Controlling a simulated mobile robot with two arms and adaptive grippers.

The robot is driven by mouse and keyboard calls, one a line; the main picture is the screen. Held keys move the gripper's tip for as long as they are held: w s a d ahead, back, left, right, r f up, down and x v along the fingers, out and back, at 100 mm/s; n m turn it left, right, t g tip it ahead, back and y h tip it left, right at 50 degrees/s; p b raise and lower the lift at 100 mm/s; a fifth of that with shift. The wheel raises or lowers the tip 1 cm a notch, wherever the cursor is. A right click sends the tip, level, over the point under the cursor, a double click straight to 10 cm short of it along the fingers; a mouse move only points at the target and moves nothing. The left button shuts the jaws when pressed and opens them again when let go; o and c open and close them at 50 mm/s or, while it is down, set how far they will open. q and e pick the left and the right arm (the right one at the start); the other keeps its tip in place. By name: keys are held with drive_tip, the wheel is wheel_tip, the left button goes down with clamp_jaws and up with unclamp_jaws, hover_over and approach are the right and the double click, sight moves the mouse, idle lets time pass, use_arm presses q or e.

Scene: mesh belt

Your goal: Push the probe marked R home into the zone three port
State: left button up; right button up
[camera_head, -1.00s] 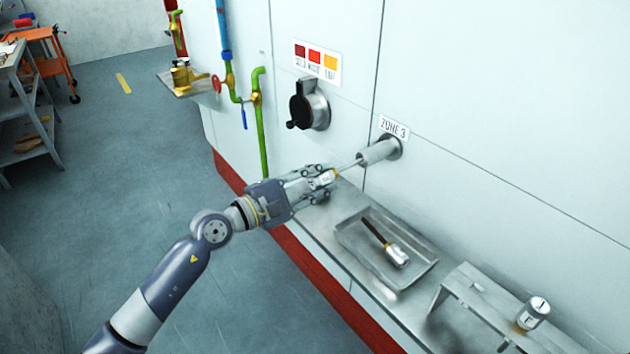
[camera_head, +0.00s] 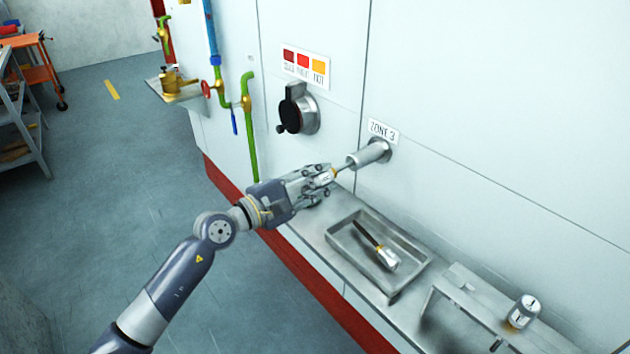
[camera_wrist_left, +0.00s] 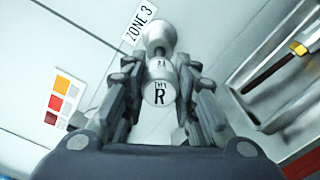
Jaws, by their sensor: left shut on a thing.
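The probe marked R (camera_wrist_left: 160,93) has a pale, round head with a black R facing the left wrist camera. My left gripper (camera_head: 322,180) is shut on this head, with a finger on each side. The probe's head also shows in the head view (camera_head: 327,177). The zone three port (camera_head: 368,154) is a grey metal tube on the white wall under the ZONE 3 sign (camera_head: 383,130). A short length of thin shaft shows between the head and the port's mouth, and the rest of the shaft is hidden inside the port. My right gripper is not in view.
Below the port, a metal tray (camera_head: 340,252) on the ledge holds another probe (camera_head: 388,258) with a dark shaft. A small stand (camera_head: 460,290) with a silver cylinder (camera_head: 523,311) is at lower right. A round black-capped fitting (camera_head: 297,112) and green pipe (camera_head: 250,140) are left of the port.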

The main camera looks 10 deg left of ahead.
sight(334, 170)
use_arm(q)
drive_tip(key=shift+x, duration=2.3)
drive_tip(key=o, duration=1.1)
drive_tip(key=v, duration=1.2)
drive_tip(key=shift+r, duration=0.1)
